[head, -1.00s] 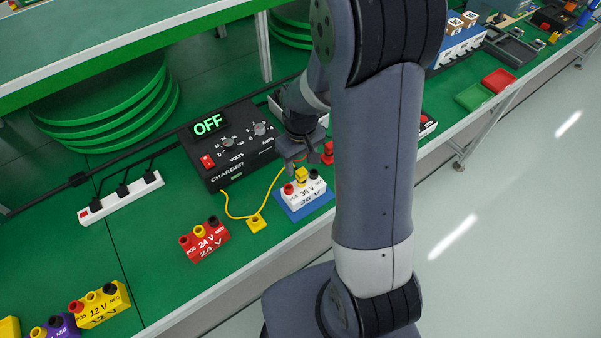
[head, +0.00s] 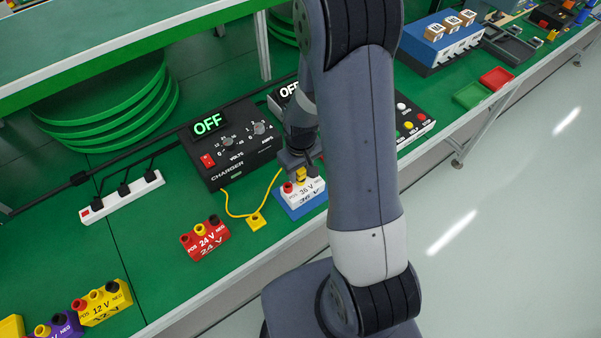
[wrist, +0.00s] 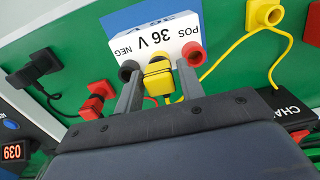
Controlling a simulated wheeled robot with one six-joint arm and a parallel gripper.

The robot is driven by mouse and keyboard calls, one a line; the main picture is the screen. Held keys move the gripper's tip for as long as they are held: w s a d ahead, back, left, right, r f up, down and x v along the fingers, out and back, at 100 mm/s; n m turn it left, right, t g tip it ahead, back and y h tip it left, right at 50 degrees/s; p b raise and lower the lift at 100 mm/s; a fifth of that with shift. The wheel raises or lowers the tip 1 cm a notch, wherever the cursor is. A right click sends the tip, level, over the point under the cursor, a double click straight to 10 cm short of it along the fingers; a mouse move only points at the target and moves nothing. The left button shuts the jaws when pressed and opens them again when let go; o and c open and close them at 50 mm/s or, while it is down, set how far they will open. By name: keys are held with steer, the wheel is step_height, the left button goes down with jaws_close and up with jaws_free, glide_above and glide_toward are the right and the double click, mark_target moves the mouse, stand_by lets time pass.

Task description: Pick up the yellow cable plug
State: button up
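A yellow cable plug (head: 300,173) sits on the middle post of the white 36 V battery (head: 303,191), which stands on a blue base. In the wrist view the plug (wrist: 158,78) lies between the two fingers of my gripper (wrist: 159,85). The fingers are open, one on each side, with narrow gaps; I cannot make out contact. The battery's red POS post (wrist: 193,53) and dark NEG post (wrist: 128,69) flank the plug, close to the fingertips. A second yellow plug-like block (head: 256,221) lies on the green table, with yellow cable attached.
The black charger (head: 232,145), reading OFF, stands behind and left of the battery. A red 24 V battery (head: 205,241) is to the left. Red plugs (wrist: 97,98) lie near my gripper.

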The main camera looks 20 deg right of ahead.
steer(key=c, duration=0.6)
step_height(320, 180, up, 10)
steer(key=shift+r+b, duration=0.1)
steer(key=shift+b, duration=0.35)
